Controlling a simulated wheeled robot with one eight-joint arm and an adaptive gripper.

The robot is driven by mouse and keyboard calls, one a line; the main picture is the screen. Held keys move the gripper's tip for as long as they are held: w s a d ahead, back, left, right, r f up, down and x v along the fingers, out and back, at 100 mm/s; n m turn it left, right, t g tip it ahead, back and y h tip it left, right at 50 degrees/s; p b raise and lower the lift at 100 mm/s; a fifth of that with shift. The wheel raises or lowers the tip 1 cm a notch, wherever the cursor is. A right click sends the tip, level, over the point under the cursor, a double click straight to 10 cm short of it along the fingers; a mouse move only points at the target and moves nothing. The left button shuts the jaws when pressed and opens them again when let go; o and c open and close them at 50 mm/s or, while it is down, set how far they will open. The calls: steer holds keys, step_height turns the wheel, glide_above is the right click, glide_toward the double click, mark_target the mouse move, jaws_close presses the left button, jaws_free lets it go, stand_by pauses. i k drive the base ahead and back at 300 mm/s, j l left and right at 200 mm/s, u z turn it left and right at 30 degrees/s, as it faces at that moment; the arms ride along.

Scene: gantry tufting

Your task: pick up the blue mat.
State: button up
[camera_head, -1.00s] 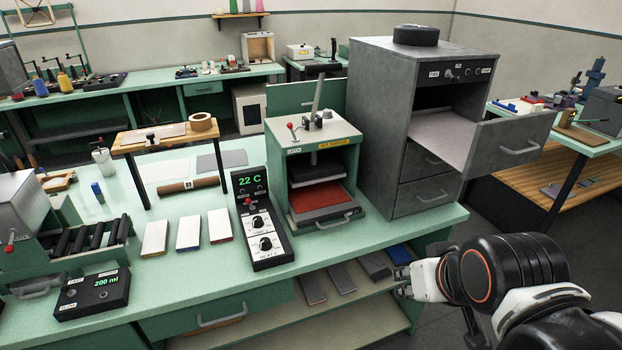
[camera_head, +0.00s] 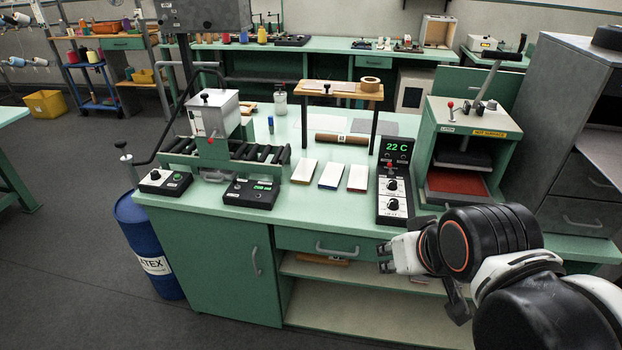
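A white slab with a blue lower edge (camera_head: 331,175) lies flat on the green bench, between a yellow-edged one (camera_head: 304,171) and a red-edged one (camera_head: 358,178). I cannot tell whether it is the blue mat. The blue piece seen earlier on the shelf under the bench does not show now; my arm covers part of that shelf. My gripper (camera_head: 385,257) is in front of the bench, at the height of the open shelf, right of and below the slabs. Its two dark fingertips look apart, with nothing visible between them.
A heater panel reading 22 C (camera_head: 394,180) and a press with a red plate (camera_head: 457,182) stand right of the slabs. A roller machine (camera_head: 212,140) and control boxes stand left. A blue drum (camera_head: 148,245) stands at the bench's left end. Floor is clear at the left.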

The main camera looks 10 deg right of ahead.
mark_target(330, 178)
steer(key=i+j+u, duration=0.15)
steer(key=i, duration=1.3)
